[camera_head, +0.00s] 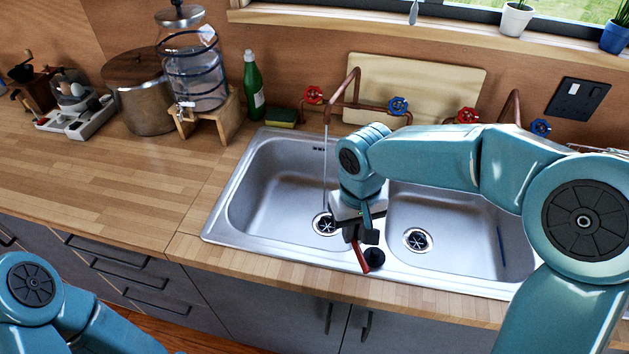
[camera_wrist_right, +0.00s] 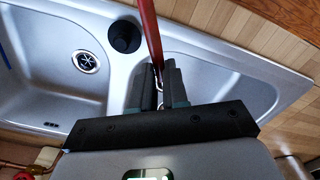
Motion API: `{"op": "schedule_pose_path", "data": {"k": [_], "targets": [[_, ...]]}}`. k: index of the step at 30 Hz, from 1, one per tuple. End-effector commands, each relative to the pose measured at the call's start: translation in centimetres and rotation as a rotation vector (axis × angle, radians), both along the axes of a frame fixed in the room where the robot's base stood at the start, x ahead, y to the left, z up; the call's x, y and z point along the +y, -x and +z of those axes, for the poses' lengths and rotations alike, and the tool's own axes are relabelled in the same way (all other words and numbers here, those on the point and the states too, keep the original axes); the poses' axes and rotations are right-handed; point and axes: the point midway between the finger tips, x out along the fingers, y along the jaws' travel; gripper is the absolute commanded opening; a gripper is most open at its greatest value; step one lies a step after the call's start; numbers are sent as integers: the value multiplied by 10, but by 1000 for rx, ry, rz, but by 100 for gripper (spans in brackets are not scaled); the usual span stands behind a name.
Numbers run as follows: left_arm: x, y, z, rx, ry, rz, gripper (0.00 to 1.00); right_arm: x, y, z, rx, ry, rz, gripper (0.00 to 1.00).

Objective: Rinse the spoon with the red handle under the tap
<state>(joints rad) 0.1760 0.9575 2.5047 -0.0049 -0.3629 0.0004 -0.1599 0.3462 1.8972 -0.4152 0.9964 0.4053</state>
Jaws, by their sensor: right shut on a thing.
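My right gripper (camera_head: 362,234) is shut on the spoon with the red handle (camera_head: 361,257), above the sink's front middle. In the right wrist view the red handle (camera_wrist_right: 149,30) sticks out past my fingertips (camera_wrist_right: 162,70), and a thin metal part shows between the fingers. The spoon's bowl is hidden in the head view. The copper tap (camera_head: 344,88) runs a thin stream of water (camera_head: 325,165) into the left basin (camera_head: 265,190). The spoon is to the right of the stream, apart from it. My left arm shows at the lower left, its gripper out of view.
A black round piece (camera_head: 374,257) sits at the front between the basins. A sponge (camera_head: 281,117), a green bottle (camera_head: 253,85) and a glass dispenser (camera_head: 195,75) stand behind and left. The counter at left (camera_head: 110,185) is clear.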

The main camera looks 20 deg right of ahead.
Motion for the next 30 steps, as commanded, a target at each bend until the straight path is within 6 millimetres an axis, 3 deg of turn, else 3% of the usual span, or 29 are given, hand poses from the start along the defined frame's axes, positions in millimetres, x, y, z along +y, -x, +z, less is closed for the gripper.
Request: {"op": "schedule_pose_path", "data": {"k": [15, 30], "targets": [[0, 0, -16, 0, 0, 0, 84, 13, 42, -1, -1, 0, 1, 0], [0, 0, -16, 0, 0, 0, 84, 14, 46, 0, 0, 0, 0, 0]]}}
